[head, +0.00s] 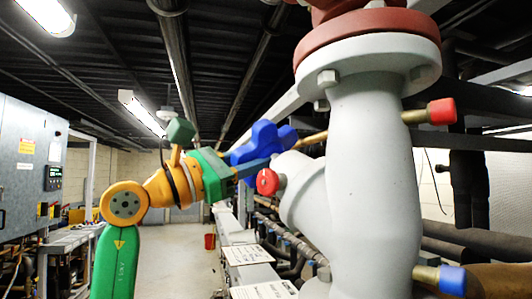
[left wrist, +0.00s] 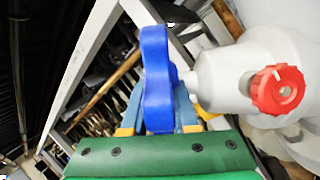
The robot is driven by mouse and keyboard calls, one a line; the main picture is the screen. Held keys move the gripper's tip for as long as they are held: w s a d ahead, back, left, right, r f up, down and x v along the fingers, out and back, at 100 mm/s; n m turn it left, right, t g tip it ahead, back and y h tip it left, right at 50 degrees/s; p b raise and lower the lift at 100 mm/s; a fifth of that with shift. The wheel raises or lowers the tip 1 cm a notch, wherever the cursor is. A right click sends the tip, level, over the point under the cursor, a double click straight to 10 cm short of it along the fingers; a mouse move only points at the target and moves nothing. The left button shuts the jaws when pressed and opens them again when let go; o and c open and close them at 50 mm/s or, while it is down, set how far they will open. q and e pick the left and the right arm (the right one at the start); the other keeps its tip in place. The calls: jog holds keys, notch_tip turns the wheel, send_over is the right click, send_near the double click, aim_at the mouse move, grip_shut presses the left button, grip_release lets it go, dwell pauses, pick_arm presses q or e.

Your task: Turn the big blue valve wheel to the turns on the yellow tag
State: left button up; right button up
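The big blue valve wheel (head: 262,141) stands nearly edge-on left of the large pale-grey valve body (head: 375,160). In the left wrist view the wheel (left wrist: 157,80) stands upright in the middle. My left gripper (head: 248,167), green with blue-grey fingers, is at the wheel's lower part. In the left wrist view its fingers (left wrist: 159,110) lie on both sides of the rim with no clear gap, so it looks shut on the wheel. Part of the rim is hidden between the fingers. No readable yellow tag shows. My right gripper is not in view.
A small red knob (head: 268,182) sits close to my left gripper; a red-capped stub (head: 430,112) and a blue-capped stub (head: 440,278) stick out on the right. A grey control cabinet (head: 30,150) stands far left.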

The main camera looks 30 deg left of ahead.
pick_arm(q)
grip_shut()
jog(key=shift+s+r, duration=0.1)
jog(key=n+y, duration=0.1)
jog(key=y, duration=0.1)
jog(key=n+g+y, duration=0.1)
jog(key=y, duration=0.1)
jog(key=shift+g, duration=0.3)
jog(key=shift+d+r+n+g+y, duration=0.1)
jog(key=shift+n+g+y, duration=0.55)
jog(key=shift+y, duration=0.4)
jog(key=shift+r+n+g+y, duration=0.1)
jog(key=shift+n+g+y, duration=0.5)
jog(key=shift+y, duration=0.45)
jog(key=shift+f+g, duration=0.2)
jog(key=shift+g, duration=0.05)
jog(key=o, duration=0.6)
grip_release()
jog(key=shift+o, duration=0.2)
